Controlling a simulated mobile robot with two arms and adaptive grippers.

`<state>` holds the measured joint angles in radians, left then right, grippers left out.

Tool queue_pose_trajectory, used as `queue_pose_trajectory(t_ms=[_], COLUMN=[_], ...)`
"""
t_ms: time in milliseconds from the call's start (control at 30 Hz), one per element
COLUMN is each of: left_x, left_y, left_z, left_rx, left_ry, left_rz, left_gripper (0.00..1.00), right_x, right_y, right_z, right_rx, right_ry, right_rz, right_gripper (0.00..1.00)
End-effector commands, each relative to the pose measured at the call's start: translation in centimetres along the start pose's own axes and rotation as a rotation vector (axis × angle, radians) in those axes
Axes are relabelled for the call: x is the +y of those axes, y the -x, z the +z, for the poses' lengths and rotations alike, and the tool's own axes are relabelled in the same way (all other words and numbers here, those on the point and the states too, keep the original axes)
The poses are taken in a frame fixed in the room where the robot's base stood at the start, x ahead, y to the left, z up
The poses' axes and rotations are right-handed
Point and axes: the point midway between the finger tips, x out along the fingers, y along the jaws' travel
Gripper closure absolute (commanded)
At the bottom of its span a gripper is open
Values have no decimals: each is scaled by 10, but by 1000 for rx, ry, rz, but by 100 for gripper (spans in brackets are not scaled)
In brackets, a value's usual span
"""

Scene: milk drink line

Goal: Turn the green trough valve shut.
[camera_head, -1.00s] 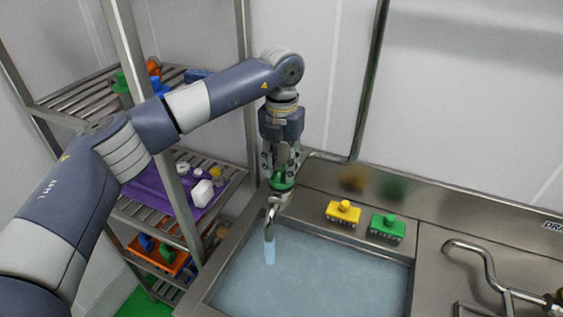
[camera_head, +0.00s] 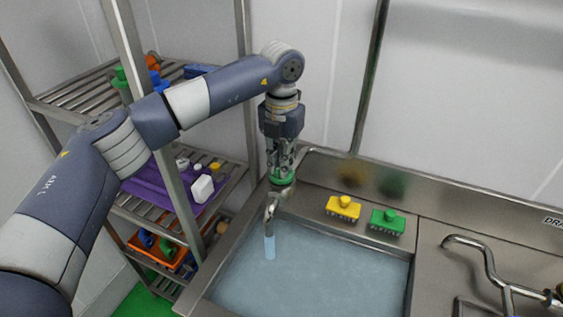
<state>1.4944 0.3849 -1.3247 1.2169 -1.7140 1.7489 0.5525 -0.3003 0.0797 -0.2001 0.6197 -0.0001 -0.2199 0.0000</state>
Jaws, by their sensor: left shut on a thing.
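The green trough valve (camera_head: 281,180) sits on top of the metal tap (camera_head: 271,212) at the trough's back left corner. My left gripper (camera_head: 281,172) points straight down over it, with its fingers shut on the valve. The fingers hide part of the valve. A short pale blue stream (camera_head: 269,248) shows below the spout. The trough (camera_head: 236,232) holds bluish water. My right gripper is not in view.
A yellow brush (camera_head: 343,208) and a green brush (camera_head: 387,221) stand on the trough's back ledge. Another curved pipe (camera_head: 487,262) is at the right. A metal rack (camera_head: 178,190) with a purple tray (camera_head: 158,190) and an orange bin (camera_head: 160,256) stands left, behind my arm.

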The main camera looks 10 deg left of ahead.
Motion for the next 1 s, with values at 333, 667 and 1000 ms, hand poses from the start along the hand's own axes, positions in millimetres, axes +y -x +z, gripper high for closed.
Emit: queue_pose_trajectory(t_ms=[333, 667, 1000], left_x=[0, 0, 1], left_y=[-2, 0, 0], left_z=[0, 0, 0], left_rx=[-1, -1, -1], left_ry=[-262, -576, -898], left_rz=[1, 2, 3], left_gripper=[100, 100, 100], right_x=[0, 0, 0], right_y=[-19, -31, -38], right_z=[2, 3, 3], right_rx=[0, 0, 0], right_ry=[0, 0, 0], right_rz=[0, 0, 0], right_gripper=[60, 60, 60])
